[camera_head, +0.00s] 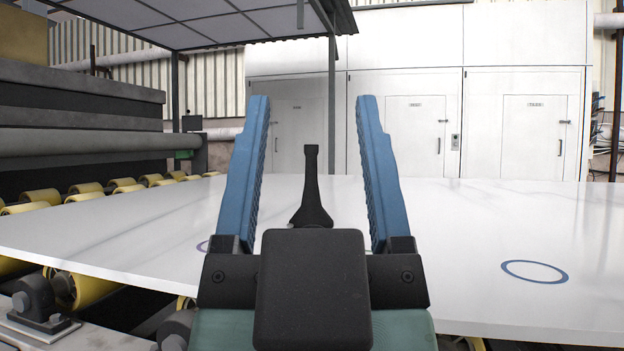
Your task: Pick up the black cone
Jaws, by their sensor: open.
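The black cone (311,192) stands upright on the white stone slab (470,225). It is narrow with a blunt top and flares toward its base. The lowest part of its base is hidden behind the dark body of my gripper. My gripper (311,102) is open, with its two blue fingers spread wide and pointing away from the camera. In the picture the cone shows between the fingers, near the middle of the gap. Neither finger touches it in the picture, and I cannot tell how far beyond or between them it really stands.
Yellow rollers (90,188) and dark machinery (80,120) lie along the left. White cabinets (416,130) stand behind. The slab's right side is clear.

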